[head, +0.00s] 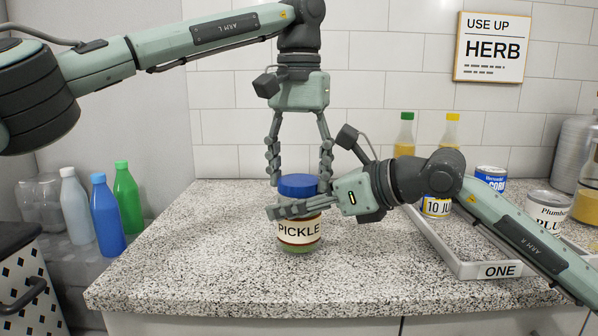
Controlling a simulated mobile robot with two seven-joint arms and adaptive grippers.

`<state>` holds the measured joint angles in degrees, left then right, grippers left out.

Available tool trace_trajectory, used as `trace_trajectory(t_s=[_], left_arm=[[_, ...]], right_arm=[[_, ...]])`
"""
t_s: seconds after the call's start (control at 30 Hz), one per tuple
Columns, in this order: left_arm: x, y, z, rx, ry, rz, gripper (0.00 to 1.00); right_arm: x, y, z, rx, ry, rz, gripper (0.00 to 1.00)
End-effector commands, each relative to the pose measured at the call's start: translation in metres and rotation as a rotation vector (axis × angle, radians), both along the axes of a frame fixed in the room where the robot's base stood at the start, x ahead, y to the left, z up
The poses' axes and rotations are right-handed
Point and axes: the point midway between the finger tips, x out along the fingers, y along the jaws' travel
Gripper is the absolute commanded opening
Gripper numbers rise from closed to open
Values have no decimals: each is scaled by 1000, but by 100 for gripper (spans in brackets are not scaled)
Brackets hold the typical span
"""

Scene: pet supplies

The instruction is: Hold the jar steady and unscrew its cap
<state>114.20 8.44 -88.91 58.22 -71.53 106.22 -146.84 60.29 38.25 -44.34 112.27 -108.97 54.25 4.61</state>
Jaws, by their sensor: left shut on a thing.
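The jar (299,232), with a PICKLE label and a blue cap (298,185), stands upright on the speckled counter. My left gripper (299,180) points straight down from above, with one finger on each side of the cap, and is shut on it. My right gripper (291,209) reaches in from the right at the height of the jar's upper body. One of its fingers lies across the front of the jar, just below the cap. Its other finger is hidden, so its grip on the jar cannot be told.
A grey tray (470,268) marked ONE is on the right, partly behind my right arm. Cans (491,177) and yellow bottles (451,131) stand around there. Several bottles (107,217) stand left of the counter (190,255). The counter's front and left are clear.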

Motion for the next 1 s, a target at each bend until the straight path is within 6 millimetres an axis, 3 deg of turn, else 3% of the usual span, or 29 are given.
trace_trajectory(t_s=[0.17, 1.0], left_arm=[[0, 0, 0, 0, 1, 338, 23], [-1, 0, 1, 3, -1, 2466, 23]], right_arm=[[0, 0, 0, 1, 1, 0, 0], [0, 0, 0, 1, 1, -2, 0]])
